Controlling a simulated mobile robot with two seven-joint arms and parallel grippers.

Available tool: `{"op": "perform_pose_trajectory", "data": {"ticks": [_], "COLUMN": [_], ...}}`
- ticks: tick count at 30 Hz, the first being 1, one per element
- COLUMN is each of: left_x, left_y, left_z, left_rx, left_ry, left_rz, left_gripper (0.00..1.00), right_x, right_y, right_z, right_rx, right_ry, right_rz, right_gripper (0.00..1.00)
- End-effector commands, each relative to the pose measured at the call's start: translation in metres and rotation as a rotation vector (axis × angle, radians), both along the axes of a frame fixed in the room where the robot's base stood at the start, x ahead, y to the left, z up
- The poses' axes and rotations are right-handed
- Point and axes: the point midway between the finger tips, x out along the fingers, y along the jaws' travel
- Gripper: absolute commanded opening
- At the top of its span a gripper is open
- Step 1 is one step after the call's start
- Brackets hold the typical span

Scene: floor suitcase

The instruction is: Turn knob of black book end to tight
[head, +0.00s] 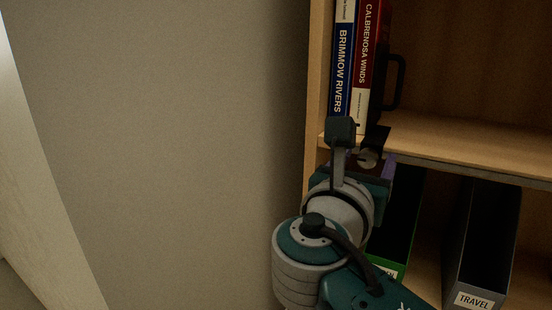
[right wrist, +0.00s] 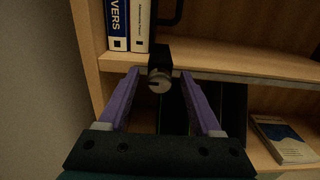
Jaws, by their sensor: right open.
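The black book end (head: 400,80) stands on the shelf beside the books, with its clamp part at the shelf's front edge. Its clamp also shows in the right wrist view (right wrist: 160,55). The round grey knob (right wrist: 159,81) has a dark slot and faces the wrist camera; it also shows in the head view (head: 368,159), partly hidden by my gripper. My right gripper (right wrist: 160,76) is open, its purple fingers to the left and right of the knob, with a gap on each side. My left gripper is in neither view.
A blue book (head: 343,70) and a red book (head: 369,65) stand upright on the shelf board (head: 470,145). Below are a green-edged file (head: 402,225) and a grey file labelled TRAVEL (head: 487,245). A bare wall (head: 170,130) is left of the bookcase.

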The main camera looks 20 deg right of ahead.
Motion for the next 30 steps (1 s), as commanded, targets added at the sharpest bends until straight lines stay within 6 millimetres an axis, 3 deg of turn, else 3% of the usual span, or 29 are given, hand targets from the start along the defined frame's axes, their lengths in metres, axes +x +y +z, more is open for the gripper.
{"op": "perform_pose_trajectory", "data": {"ticks": [8,25,30], "left_x": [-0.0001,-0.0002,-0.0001], "left_y": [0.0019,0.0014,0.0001], "left_z": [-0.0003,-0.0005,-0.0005], "left_rx": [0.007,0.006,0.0], "left_ry": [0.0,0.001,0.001], "left_rz": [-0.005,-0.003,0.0], "left_gripper": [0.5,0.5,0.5], "right_x": [0.0009,0.0007,0.0007], "right_y": [-0.0016,-0.0013,-0.0013], "right_z": [0.0001,0.0,0.0], "right_rx": [-0.001,0.0,0.0], "right_ry": [0.001,0.0,0.0], "right_rz": [-0.001,-0.001,-0.001], "right_gripper": [0.65,0.0,0.0]}}
